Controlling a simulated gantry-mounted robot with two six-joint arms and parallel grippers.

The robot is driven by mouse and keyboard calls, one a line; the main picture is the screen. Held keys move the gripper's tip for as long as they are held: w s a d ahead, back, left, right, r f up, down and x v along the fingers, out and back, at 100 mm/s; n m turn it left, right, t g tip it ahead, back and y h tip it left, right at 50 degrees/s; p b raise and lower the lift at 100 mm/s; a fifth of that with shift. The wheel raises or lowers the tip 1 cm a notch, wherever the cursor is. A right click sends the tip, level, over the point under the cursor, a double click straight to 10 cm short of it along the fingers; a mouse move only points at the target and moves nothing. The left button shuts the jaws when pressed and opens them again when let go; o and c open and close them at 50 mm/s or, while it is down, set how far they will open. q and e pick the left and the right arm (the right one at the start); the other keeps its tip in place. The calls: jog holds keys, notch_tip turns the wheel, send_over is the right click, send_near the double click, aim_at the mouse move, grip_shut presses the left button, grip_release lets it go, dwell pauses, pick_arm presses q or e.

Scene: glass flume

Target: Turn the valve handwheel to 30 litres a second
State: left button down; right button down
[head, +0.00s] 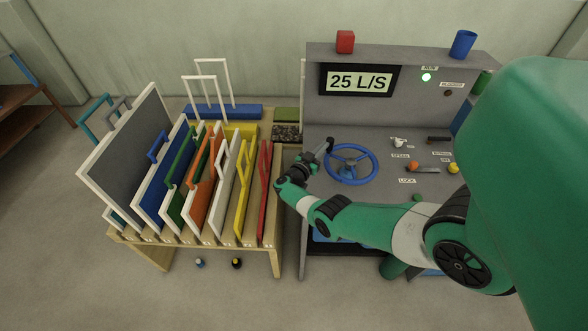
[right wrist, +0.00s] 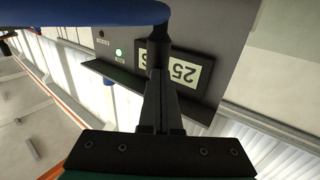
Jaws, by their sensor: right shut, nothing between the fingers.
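The blue valve handwheel (head: 352,165) sits on the grey console desk in the head view. A blue curved part, likely its rim (right wrist: 90,14), crosses the top of the right wrist view. The display (head: 359,82) reads 25 L/S; it also shows upside down in the right wrist view (right wrist: 186,72). My right gripper (head: 328,146) is at the wheel's left side, shut with nothing between its fingers. In the right wrist view its fingertips (right wrist: 159,42) are close to the blue rim; I cannot tell whether they touch. My left gripper is not in view.
A wooden rack (head: 190,245) of coloured framed panels stands left of the console. A red block (head: 345,41) and a blue cup (head: 463,43) sit on the console top. Small labelled controls, including an orange knob (head: 413,166), lie right of the wheel. A green light (head: 426,77) is lit.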

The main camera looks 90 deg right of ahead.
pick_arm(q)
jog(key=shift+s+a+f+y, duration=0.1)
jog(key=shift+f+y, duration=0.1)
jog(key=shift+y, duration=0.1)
pick_arm(e)
jog(key=shift+d, duration=0.2)
